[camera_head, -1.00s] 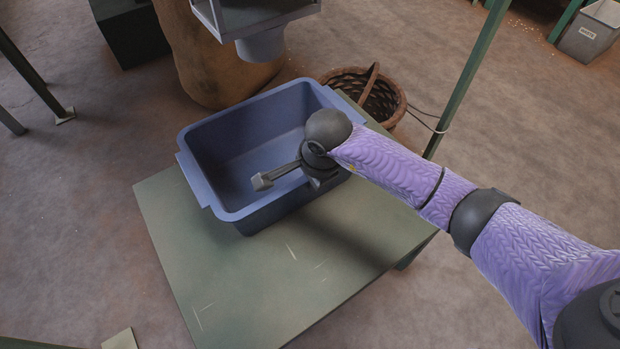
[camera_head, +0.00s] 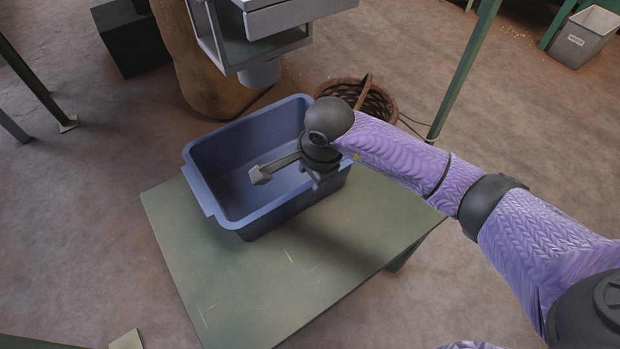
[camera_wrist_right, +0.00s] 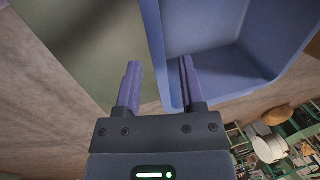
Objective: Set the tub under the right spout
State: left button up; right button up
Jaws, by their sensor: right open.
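A blue open-topped tub (camera_head: 207,195) with flat end lips stands on a green table, and its inside looks empty. It also shows in the wrist view (camera_wrist_right: 205,30). A grey hopper (camera_head: 262,22) with a round spout (camera_head: 260,73) hangs beyond the tub's far side; only this spout is in view. My right gripper (camera_head: 319,178) is at the tub's right wall. In the wrist view my right gripper (camera_wrist_right: 159,75) is open, with the tub's wall edge between its fingers, one outside and one over the inside. Contact cannot be told. My left gripper is not in view.
The green table (camera_head: 265,290) has bare room in front and to the right of the tub. A wicker basket (camera_head: 372,100) and a large brown sack (camera_head: 200,75) stand on the floor behind. A green post (camera_head: 463,75) rises at the right, and a grey bin (camera_head: 585,38) stands far right.

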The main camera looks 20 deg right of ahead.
pick_arm(q)
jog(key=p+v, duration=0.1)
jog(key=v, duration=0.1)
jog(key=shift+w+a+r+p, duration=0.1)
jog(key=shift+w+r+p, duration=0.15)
jog(key=shift+p, duration=0.1)
pick_arm(e)
jog(key=v, duration=0.4)
jog(key=shift+s+d+r, duration=0.1)
jog(key=shift+s+r, duration=0.05)
jog(key=shift+r, duration=0.2)
jog(key=shift+c, duration=0.2)
